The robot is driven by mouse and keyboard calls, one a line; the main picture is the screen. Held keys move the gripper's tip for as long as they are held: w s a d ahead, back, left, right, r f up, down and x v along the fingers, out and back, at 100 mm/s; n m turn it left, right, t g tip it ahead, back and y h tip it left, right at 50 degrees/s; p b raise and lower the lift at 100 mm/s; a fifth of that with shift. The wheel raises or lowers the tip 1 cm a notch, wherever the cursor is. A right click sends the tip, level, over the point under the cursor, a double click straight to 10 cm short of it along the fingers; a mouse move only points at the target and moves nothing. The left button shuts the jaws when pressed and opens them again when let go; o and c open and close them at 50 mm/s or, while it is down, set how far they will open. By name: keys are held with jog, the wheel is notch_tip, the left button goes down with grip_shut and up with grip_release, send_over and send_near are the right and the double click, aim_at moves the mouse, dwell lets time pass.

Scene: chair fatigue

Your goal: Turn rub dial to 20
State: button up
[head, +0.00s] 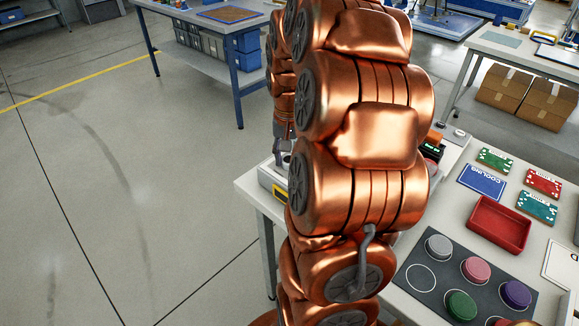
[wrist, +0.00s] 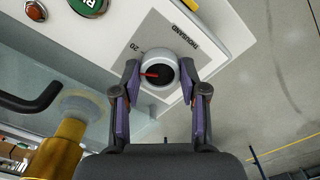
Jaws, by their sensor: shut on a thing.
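The rub dial (wrist: 160,80) is a round knob with a pale rim, a dark face and a red pointer, on a white panel in the wrist view. The pointer aims left in the picture. A printed "20" (wrist: 135,47) is at the dial's upper left and "THOUSAND" (wrist: 186,36) at its upper right. My gripper (wrist: 160,67) is shut on the dial, one purple-padded finger on each side. In the head view my copper arm hides the dial, and only part of the machine (head: 271,182) shows on the bench.
A green button (wrist: 90,5) and a red button (wrist: 36,11) sit on the panel, left of the dial. A yellow part (wrist: 60,145) stands at lower left. In the head view, a red tray (head: 499,226), cards and a mat with coloured discs (head: 413,290) lie on the bench. Open floor is left.

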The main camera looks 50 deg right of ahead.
aim_at(289, 159)
jog(key=m+b, duration=0.2)
jog(key=m, duration=0.1)
jog(key=shift+f+b, duration=0.15)
jog(key=shift+b, duration=0.15)
jog(key=shift+m+b, duration=0.6)
jog(key=shift+m, duration=0.8)
jog(key=o, duration=1.1)
jog(key=shift+o, duration=0.2)
jog(key=shift+r, duration=0.2)
notch_tip(289, 159, up, 12)
